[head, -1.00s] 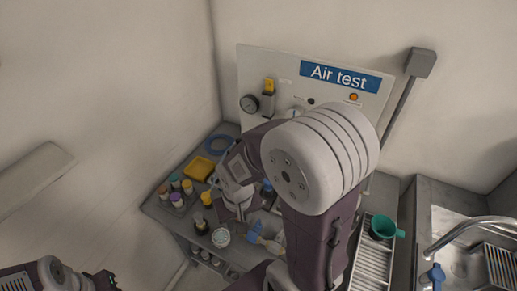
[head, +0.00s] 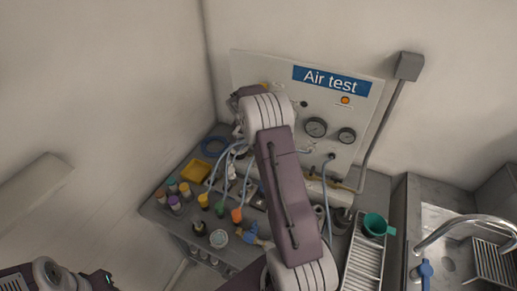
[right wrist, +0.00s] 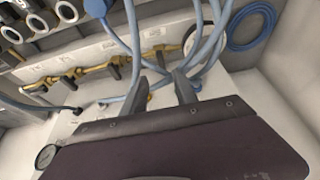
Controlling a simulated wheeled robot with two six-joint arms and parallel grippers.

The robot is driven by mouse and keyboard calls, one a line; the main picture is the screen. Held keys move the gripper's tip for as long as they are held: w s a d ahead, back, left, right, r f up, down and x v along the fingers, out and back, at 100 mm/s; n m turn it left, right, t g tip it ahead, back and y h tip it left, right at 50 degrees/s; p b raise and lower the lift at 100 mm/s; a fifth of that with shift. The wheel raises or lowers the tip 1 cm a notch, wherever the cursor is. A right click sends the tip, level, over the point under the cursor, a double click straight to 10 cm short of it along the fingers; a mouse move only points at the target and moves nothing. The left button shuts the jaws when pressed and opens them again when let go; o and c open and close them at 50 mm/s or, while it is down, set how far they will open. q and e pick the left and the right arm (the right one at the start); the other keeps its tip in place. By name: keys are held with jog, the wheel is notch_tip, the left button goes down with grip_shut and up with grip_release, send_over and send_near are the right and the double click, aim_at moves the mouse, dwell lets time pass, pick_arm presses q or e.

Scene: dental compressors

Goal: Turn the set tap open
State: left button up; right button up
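In the right wrist view, brass taps with dark handles (right wrist: 113,69) sit in a row on a brass line along a pale labelled strip. I cannot tell which one is the set tap. My right gripper (right wrist: 161,88) has its two fingers apart, just short of this row, with blue hoses passing close by. I see nothing clearly held between them. In the head view its fingers are hidden behind my right arm, by the left part of the Air test panel (head: 349,112). A piece of the brass line (head: 335,183) shows right of the arm. My left gripper (head: 102,281) is at the lower left edge, its fingers unclear.
Blue hoses (head: 328,205) hang in front of the panel. A green cup (head: 375,225) and a sink tap (head: 470,222) are at right.

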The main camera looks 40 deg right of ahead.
jog(key=p+x, duration=0.2)
jog(key=x, duration=0.6)
jog(key=shift+w+f, duration=0.1)
jog(key=shift+f, duration=0.25)
jog(key=shift+a, duration=0.1)
grip_shut()
